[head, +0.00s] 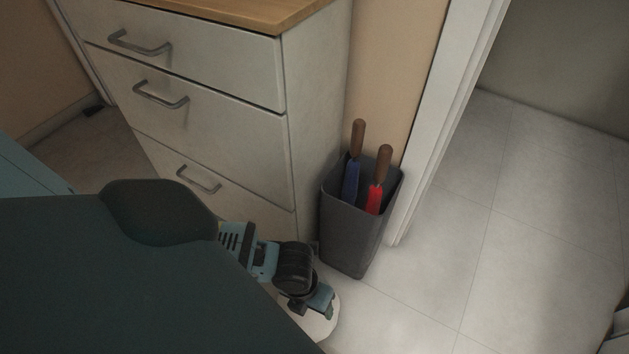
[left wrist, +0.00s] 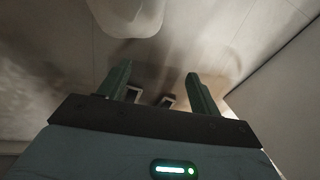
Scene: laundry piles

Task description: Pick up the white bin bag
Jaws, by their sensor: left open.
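A smooth, rounded white thing (head: 320,325), likely the white bin bag, shows partly on the floor in the head view, below and behind my left gripper (head: 325,305). My gripper and arm hide much of it. In the left wrist view a pale rounded shape (left wrist: 128,14) is at the top, beyond the fingertips; I cannot tell if it is the same thing. My left gripper (left wrist: 158,72) has its two fingers spread apart, and nothing is clearly held between them. My right gripper is not in view.
A grey bin (head: 345,232) holding a blue tool (head: 351,180) and a red tool (head: 375,198) with wooden handles stands beside a white drawer cabinet (head: 205,75). A white door frame (head: 445,115) is right of it. Tiled floor (head: 480,240) at the right is mostly clear.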

